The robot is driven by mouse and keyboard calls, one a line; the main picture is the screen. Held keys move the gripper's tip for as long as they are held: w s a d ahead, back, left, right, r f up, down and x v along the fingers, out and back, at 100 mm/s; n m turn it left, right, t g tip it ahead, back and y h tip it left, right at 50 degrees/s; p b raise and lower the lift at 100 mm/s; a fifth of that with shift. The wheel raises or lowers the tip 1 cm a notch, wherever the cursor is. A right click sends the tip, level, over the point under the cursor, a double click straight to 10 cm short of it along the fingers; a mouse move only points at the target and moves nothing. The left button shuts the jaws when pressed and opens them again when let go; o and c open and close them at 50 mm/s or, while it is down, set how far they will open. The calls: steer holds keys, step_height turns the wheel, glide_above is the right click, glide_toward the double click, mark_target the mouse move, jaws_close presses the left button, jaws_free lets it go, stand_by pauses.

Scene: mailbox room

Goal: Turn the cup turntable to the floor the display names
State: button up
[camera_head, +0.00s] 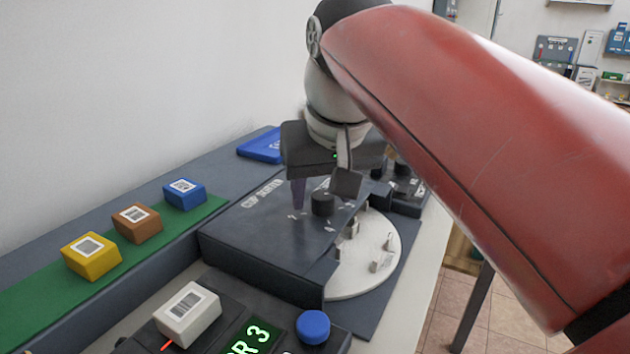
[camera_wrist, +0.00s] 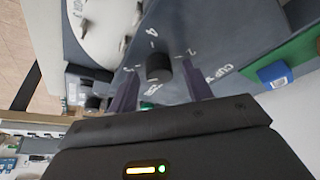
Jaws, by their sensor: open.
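A dark box lettered "CUP" carries a black round knob (camera_head: 323,204) ringed by small white marks. The white turntable (camera_head: 390,262) comes out from under the box's right side, with several small upright fins on it. My gripper (camera_wrist: 161,82) is open and points down at the knob; the wrist view shows the knob (camera_wrist: 159,67) between the two finger lines. I cannot tell whether the fingers touch it or which mark it points to.
A yellow block (camera_head: 91,256), a brown block (camera_head: 137,222) and a blue block (camera_head: 184,194) stand on a green strip (camera_head: 40,300) at the left. A white labelled block (camera_head: 187,313) and a blue button (camera_head: 313,326) are in front. A blue tray (camera_head: 260,147) lies behind.

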steer(key=p+v, duration=0.1)
steer(key=v, duration=0.6)
steer(key=shift+r, duration=0.4)
steer(key=shift+s, duration=0.15)
